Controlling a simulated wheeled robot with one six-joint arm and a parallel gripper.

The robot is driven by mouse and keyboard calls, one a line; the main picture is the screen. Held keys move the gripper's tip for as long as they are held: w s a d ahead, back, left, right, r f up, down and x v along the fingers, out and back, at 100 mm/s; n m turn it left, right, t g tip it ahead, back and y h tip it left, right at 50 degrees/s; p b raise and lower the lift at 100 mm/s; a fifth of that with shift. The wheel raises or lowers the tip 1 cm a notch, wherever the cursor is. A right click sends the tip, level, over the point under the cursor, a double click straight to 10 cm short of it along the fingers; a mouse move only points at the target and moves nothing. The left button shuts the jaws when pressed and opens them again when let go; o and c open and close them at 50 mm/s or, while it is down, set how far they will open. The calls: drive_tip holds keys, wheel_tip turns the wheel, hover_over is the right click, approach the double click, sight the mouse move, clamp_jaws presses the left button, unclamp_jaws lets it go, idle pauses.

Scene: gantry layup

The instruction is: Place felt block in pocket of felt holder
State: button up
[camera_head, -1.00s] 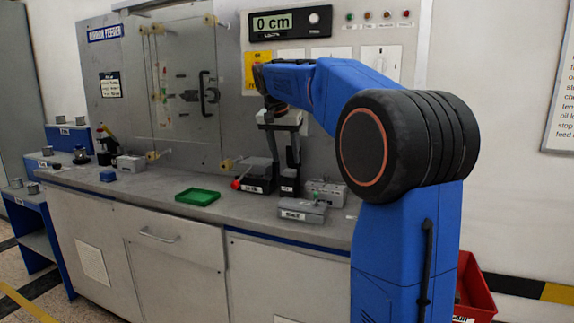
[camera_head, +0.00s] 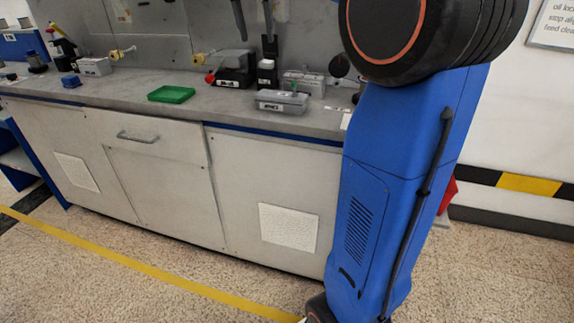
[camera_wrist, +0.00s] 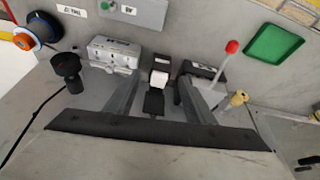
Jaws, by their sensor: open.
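My gripper (camera_wrist: 160,88) is open and empty, its two grey fingers spread apart. In the wrist view a small black stand (camera_wrist: 155,103) with a white block-like piece (camera_wrist: 161,79) on it lies between the fingers. The stand (camera_head: 266,76) also shows in the head view, near the back of the bench, with my gripper (camera_head: 254,38) above it. I cannot tell for sure that these are the felt holder and felt block. No pocket can be made out.
A black box with a red knob (camera_head: 233,68) stands left of the stand, a grey box (camera_head: 305,82) right of it, another grey box (camera_head: 281,102) nearer. A green tray (camera_head: 171,94) and a blue block (camera_head: 70,81) lie further left. The bench between them is bare.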

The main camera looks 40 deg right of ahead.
drive_tip(key=s+a+f+n+y, duration=0.1)
drive_tip(key=s+a+f+n, duration=0.2)
drive_tip(key=s+f, duration=0.7)
drive_tip(key=s+a+f+n+t+y, duration=0.1)
drive_tip(key=s+a+f+n, duration=0.2)
drive_tip(key=s+f, duration=0.7)
drive_tip(key=s+a+f+n+y, duration=0.1)
drive_tip(key=s+a+f+n, duration=0.2)
drive_tip(key=s+a+f, duration=0.3)
drive_tip(key=s+f, duration=0.4)
drive_tip(key=s, duration=0.3)
drive_tip(key=shift+a+f+t, duration=0.3)
drive_tip(key=shift+a+t, duration=0.1)
drive_tip(key=shift+s, duration=0.1)
